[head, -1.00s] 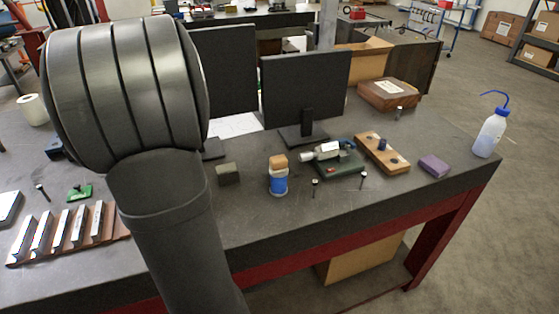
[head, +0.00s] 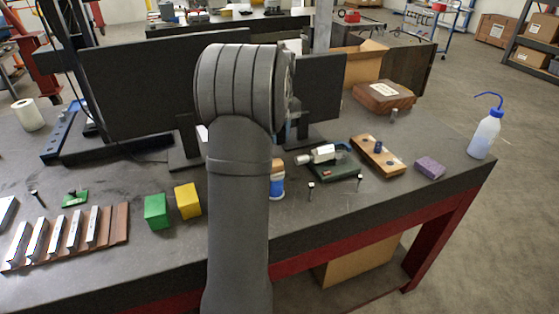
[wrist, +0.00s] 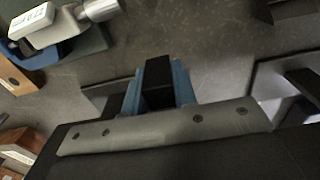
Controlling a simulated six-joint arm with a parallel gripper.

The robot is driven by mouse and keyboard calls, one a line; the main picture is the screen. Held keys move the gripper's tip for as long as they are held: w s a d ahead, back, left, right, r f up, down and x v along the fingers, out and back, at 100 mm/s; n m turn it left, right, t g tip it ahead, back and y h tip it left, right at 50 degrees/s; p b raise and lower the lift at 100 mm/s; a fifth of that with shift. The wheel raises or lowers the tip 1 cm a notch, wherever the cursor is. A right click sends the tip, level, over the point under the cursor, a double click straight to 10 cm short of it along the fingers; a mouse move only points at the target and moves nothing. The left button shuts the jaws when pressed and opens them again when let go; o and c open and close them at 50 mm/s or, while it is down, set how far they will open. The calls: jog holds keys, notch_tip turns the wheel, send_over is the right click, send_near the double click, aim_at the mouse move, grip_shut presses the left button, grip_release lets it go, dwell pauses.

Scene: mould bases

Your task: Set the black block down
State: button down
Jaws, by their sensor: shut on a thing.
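The black block (wrist: 159,78) is between the two blue fingers of my gripper (wrist: 158,88) in the wrist view. The fingers are shut on its two sides. The grey bench top (wrist: 190,45) shows beyond the block. I cannot tell how high the block is above it. In the head view my own arm hides the block and nearly all of the gripper.
A green block (head: 157,211) and a yellow block (head: 187,201) stand left of my arm. A blue jar (head: 278,187) is partly hidden behind it. A clamp-like tool (head: 330,160), a wooden board (head: 379,156) and a purple block (head: 430,167) lie to the right. Monitors (head: 140,85) stand behind.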

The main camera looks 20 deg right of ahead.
notch_tip(320, 180, down, 8)
jog(key=shift+f, duration=0.1)
dwell(0.4)
jog(key=c, duration=1.2)
grip_release()
jog(key=shift+f, duration=0.15)
jog(key=shift+o, duration=0.2)
notch_tip(320, 180, up, 12)
jog(key=shift+r, duration=0.2)
jog(key=shift+f, duration=4.45)
